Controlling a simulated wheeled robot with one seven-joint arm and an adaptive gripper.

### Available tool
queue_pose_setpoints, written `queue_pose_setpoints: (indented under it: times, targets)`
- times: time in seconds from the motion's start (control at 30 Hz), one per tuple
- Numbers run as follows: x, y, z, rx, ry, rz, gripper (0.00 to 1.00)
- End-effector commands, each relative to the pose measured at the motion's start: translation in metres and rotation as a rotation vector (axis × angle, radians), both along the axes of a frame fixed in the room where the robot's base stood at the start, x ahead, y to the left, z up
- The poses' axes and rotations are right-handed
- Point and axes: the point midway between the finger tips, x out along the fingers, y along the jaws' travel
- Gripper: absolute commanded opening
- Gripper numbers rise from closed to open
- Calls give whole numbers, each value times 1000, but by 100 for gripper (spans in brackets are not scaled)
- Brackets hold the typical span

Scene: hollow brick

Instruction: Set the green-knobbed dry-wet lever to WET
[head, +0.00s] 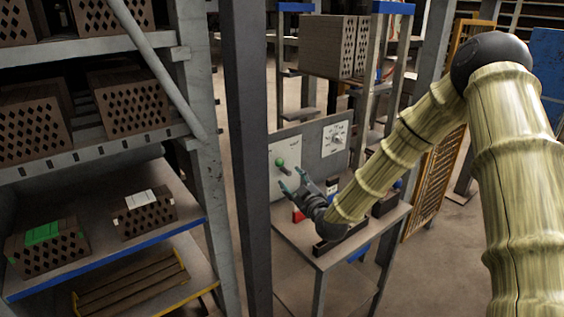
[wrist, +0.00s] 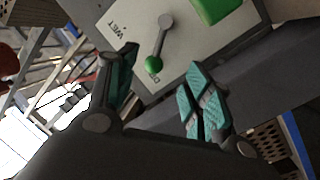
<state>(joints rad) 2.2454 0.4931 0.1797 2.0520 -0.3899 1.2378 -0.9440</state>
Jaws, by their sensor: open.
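The lever with the green knob (head: 279,162) is on a pale plate on the upright grey panel (head: 311,144). In the wrist view the green knob (wrist: 152,64) is at the end of a short grey arm that pivots on a round hub (wrist: 166,21). The word WET (wrist: 117,27) is printed on the plate to the left of the lever. The knob sits beside a partly hidden label on the plate's lower edge, away from WET. My gripper (head: 293,180) is open and empty in front of the panel. In the wrist view its teal fingers (wrist: 160,88) lie either side of the knob, apart from it.
A white dial plate (head: 336,137) is to the lever's right. A green part (wrist: 214,8) is near the lever plate in the wrist view. A dark upright post (head: 248,150) stands left of the panel. Shelves with hollow bricks (head: 133,104) fill the left.

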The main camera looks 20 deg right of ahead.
Motion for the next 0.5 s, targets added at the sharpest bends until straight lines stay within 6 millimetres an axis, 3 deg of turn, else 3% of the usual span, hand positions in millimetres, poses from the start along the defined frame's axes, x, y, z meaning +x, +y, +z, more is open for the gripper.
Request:
queue_pose_setpoints:
  times: [0.17,0.5]
  targets:
    - [12,-8,1,0,0,-12,51]
    - [63,-9,1,0,1,-20,51]
